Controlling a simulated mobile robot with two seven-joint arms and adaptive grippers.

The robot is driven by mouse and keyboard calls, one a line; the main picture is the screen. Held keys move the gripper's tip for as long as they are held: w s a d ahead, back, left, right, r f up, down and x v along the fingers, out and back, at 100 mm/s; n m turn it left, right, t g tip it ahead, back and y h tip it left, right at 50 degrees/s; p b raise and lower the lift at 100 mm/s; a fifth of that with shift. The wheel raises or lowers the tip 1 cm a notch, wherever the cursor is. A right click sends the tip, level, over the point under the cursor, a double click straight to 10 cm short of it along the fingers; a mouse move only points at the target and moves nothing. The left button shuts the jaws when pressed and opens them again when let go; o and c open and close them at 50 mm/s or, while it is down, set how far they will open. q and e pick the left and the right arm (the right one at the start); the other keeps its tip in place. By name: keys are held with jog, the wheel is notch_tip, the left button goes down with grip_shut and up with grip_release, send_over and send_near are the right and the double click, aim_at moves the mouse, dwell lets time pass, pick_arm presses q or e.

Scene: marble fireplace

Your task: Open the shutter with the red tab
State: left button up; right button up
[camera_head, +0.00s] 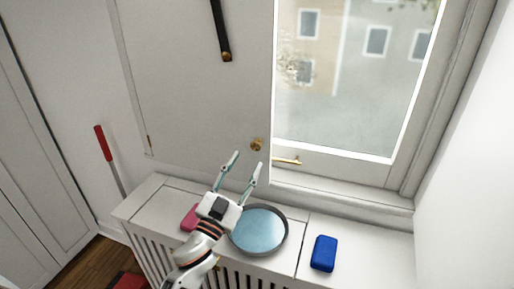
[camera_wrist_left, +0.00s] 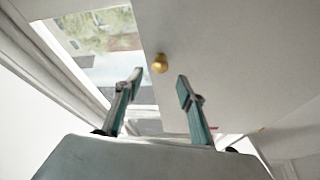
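A white shutter panel (camera_head: 190,90) covers the left part of the window, with its free edge beside the glass. A round brass knob (camera_head: 257,145) sits near its lower right corner. I see no red tab on the visible part of the shutter. My left gripper (camera_head: 246,161) is open and empty, its fingers pointing up toward the panel just below and left of the knob. In the left wrist view, the knob (camera_wrist_left: 160,63) appears beyond the fingertips (camera_wrist_left: 159,82), between them; no contact shows. My right gripper is out of view.
Below stands a white slatted cover (camera_head: 330,226) holding a round blue-topped pan (camera_head: 258,231), a blue block (camera_head: 324,253) and a pink-red object (camera_head: 188,218) partly behind my gripper. A red-handled rod (camera_head: 103,143) leans at left.

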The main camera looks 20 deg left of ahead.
aim_at(255, 147)
pick_arm(q)
jog(key=shift+x, duration=3.1)
grip_shut()
